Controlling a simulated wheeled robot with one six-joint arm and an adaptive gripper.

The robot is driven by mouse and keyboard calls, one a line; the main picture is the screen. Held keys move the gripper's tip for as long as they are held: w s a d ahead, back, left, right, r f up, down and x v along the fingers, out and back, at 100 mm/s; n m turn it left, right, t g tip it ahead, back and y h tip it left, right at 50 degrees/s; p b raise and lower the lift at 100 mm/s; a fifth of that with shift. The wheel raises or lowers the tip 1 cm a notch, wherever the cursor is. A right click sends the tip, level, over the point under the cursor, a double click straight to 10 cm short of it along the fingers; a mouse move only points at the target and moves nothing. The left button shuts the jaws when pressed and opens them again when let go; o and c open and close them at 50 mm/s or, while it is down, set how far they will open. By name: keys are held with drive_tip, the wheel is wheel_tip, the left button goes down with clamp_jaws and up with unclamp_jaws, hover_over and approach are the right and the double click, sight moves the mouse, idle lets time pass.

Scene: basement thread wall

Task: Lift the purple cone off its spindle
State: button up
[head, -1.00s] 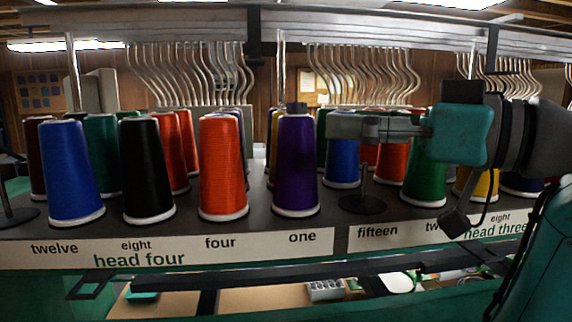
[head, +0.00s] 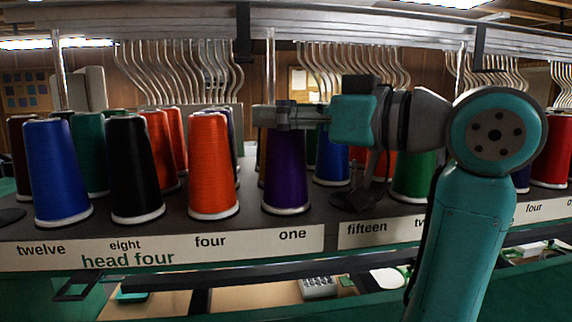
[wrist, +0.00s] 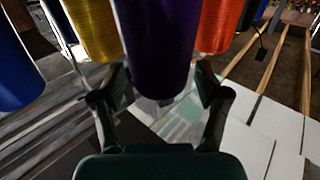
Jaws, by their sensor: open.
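The purple cone (head: 286,178) stands upright on the rack above the label "one", its white base resting on the shelf. My gripper (head: 268,116) reaches in from the right at the height of the cone's top and hides that top in the head view. In the wrist view the purple cone (wrist: 158,45) lies between the two spread fingers of my gripper (wrist: 163,82), one finger on each side. The jaws are open; whether a finger touches the cone I cannot tell. The spindle is hidden.
An orange cone (head: 213,165) stands just left of the purple one, with black (head: 135,165) and blue (head: 57,170) cones farther left. Another blue cone (head: 331,165) and a green cone (head: 411,178) stand to the right. Curved metal tubes (head: 180,75) hang behind, below a rail.

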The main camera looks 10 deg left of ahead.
clamp_jaws()
drive_tip(key=shift+r, duration=0.1)
